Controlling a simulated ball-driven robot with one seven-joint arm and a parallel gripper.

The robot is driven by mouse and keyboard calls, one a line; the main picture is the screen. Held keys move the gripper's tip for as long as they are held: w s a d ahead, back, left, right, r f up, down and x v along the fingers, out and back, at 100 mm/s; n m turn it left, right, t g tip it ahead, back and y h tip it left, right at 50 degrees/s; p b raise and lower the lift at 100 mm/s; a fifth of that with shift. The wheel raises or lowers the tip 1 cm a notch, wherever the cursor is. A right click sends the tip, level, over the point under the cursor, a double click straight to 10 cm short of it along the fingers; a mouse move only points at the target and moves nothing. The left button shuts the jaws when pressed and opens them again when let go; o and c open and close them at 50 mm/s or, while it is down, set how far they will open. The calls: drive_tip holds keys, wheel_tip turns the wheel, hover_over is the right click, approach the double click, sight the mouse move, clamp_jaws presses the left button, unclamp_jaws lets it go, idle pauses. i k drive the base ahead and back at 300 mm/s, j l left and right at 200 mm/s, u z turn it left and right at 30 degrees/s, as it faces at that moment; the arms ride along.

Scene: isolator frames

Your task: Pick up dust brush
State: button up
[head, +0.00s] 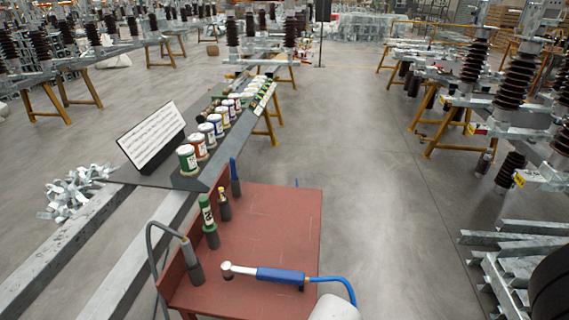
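No object shows clear bristles, so I cannot tell for sure which one is the dust brush. A red-brown tabletop (272,215) carries several upright tools along its left edge. A slim blue-handled item (235,170) stands in a dark holder at the back. A blue-handled tool (280,275) with a blue hose lies at the near edge. My gripper is not in view.
Several labelled cans (188,160) and a white text board (152,137) sit on a shelf beyond. Metal beams (130,260) run along the left. Open floor (370,210) lies right of the table.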

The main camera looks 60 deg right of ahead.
sight(234, 173)
drive_tip(key=i+j+z, duration=0.1)
drive_tip(key=z, duration=0.25)
drive_tip(key=i+j+z, duration=0.1)
drive_tip(key=j+z, duration=0.45)
drive_tip(key=z, duration=0.2)
drive_tip(key=i, duration=0.4)
drive_tip(key=k+j+u, duration=0.2)
drive_tip(key=k, duration=0.3)
drive_tip(key=i+u, duration=0.1)
drive_tip(key=u, duration=0.4)
drive_tip(key=i+l+u, duration=0.1)
drive_tip(key=u, duration=0.35)
drive_tip(key=i+l+u, duration=0.1)
drive_tip(key=l+u, duration=0.15)
drive_tip(key=u, duration=0.25)
drive_tip(key=l, duration=0.1)
drive_tip(key=k+z, duration=0.2)
drive_tip(key=k, duration=0.4)
drive_tip(key=i+j+z, duration=0.1)
drive_tip(key=z, duration=0.35)
drive_tip(key=j+z, duration=0.2)
drive_tip(key=z, duration=0.3)
drive_tip(key=j+z, duration=0.2)
drive_tip(key=z, duration=0.25)
drive_tip(key=i+j, duration=0.15)
drive_tip(key=i, duration=0.35)
